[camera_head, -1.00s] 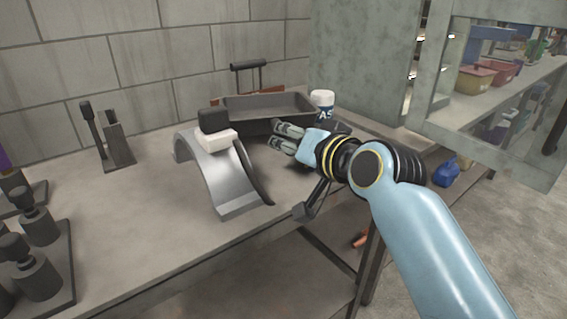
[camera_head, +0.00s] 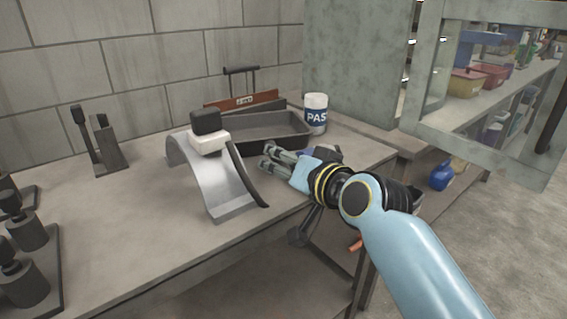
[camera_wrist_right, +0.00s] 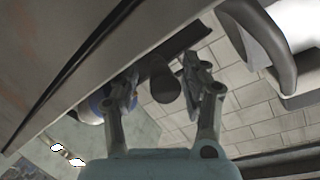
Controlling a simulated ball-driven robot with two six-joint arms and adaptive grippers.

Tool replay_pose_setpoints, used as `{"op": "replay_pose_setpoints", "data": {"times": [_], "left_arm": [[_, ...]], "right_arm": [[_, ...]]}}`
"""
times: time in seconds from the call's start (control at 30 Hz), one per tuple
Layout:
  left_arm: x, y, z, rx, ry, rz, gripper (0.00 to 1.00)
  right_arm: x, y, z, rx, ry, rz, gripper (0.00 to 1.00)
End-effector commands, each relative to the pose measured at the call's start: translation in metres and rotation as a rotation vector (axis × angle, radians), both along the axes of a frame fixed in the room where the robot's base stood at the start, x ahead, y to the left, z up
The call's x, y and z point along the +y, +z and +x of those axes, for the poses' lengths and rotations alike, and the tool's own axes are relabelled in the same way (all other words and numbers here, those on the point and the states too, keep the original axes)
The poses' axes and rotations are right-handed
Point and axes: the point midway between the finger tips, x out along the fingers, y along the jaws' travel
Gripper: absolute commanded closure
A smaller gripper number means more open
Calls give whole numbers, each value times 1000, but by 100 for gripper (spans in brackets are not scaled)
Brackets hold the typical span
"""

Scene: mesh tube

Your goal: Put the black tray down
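The black tray (camera_head: 262,133) sits level at the back of the workbench in the head view, behind the metal arch. Its underside is hidden, so I cannot tell how firmly it rests. My right gripper (camera_head: 268,155) is at the tray's front side. In the right wrist view its two fingers (camera_wrist_right: 160,78) are part closed, with a dark round handle-like piece (camera_wrist_right: 166,84) between them, which I take to be the tray's. A narrow gap seems to show beside the left finger. My left gripper is not in view.
A white and blue paste can (camera_head: 316,115) stands right of the tray.

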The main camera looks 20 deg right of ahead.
Motion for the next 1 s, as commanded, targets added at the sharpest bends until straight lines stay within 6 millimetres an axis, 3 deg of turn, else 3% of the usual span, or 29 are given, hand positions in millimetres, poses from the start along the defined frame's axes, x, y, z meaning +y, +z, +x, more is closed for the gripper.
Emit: {"op": "replay_pose_setpoints", "data": {"times": [0.27,0.7,1.0], "left_arm": [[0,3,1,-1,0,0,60],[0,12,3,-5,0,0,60],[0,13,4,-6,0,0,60]], "right_arm": [[-1,5,-6,1,0,0,54],[-21,27,-92,1,2,-2,54],[-26,32,-114,-1,1,-1,54]]}}
